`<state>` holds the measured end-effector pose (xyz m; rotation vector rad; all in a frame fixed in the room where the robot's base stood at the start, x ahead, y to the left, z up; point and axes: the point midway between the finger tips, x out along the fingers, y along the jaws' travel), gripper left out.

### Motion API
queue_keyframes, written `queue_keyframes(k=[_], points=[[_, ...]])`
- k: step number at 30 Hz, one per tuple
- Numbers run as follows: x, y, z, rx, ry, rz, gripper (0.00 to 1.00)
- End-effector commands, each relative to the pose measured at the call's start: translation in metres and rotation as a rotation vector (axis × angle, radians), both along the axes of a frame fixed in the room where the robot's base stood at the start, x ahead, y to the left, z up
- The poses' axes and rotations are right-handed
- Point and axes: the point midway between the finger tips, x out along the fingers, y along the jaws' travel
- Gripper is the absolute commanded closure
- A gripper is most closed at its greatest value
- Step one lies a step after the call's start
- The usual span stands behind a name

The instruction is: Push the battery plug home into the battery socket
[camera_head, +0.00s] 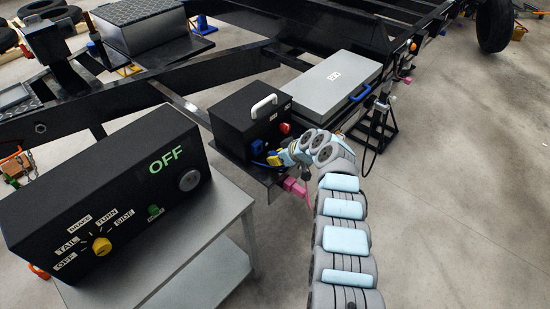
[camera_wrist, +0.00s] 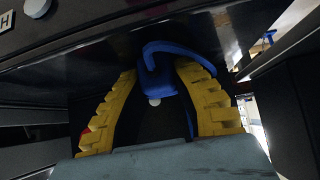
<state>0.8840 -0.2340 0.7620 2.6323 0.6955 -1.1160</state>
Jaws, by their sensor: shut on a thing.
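The black battery box (camera_head: 240,115) stands on a dark shelf on the trailer frame, with a white handle on top. A blue fitting (camera_head: 257,146) on its front face looks like the battery socket. My gripper (camera_head: 272,158) is just in front of that face, low down. In the wrist view its yellow fingers (camera_wrist: 160,75) close around a blue plug (camera_wrist: 157,80) with a blue cable curving off to the right. The plug's front end and the socket opening are hidden, so I cannot tell how far the plug sits in.
A red knob (camera_head: 285,128) is on the battery box to the right of the blue fitting. A pink connector (camera_head: 294,186) hangs below my gripper. A grey case (camera_head: 333,78) stands behind. A black control box (camera_head: 110,195) reading OFF is at left. Open floor lies to the right.

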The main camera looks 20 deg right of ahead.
Motion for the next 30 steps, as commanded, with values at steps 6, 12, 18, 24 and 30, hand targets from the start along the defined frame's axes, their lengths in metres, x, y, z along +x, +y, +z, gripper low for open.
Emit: queue_keyframes(k=[6,12,18,24,30], points=[[0.001,0.0,0.01,-0.002,-0.003,-0.001,1.0],[0.001,-0.001,0.018,-0.003,-0.004,-0.001,1.0],[0.0,0.0,0.025,-0.002,-0.001,0.001,1.0],[0.0,0.0,0.029,0.0,0.0,0.0,1.0],[0.0,0.0,0.029,0.0,0.0,0.0,1.0]])
